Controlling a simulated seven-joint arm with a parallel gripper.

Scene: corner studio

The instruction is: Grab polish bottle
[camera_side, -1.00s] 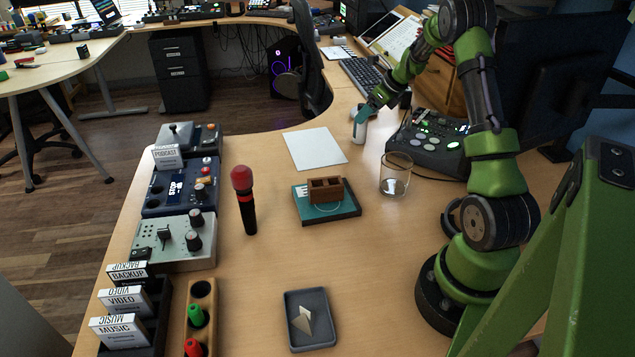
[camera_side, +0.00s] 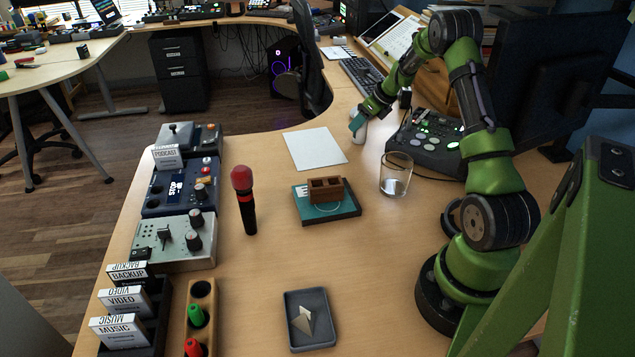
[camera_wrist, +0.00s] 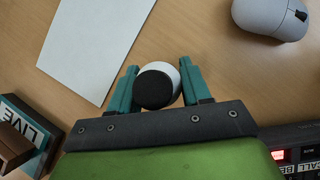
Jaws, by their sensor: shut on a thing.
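The polish bottle is white with a black round cap. In the side view the bottle (camera_side: 360,134) stands on the desk between the white sheet and the black control panel, its upper part hidden by my gripper. In the wrist view the bottle (camera_wrist: 172,72) is seen from above, between the two teal fingers. My gripper (camera_side: 358,121) has come down around it, and its fingers (camera_wrist: 160,88) are shut on its sides.
A clear glass (camera_side: 396,174) stands in front of the bottle, near the control panel (camera_side: 428,141). A white sheet (camera_side: 314,149) lies to the left. A grey mouse (camera_wrist: 272,16) lies beyond the bottle. A wooden block (camera_side: 326,190) sits on a teal box (camera_side: 343,210).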

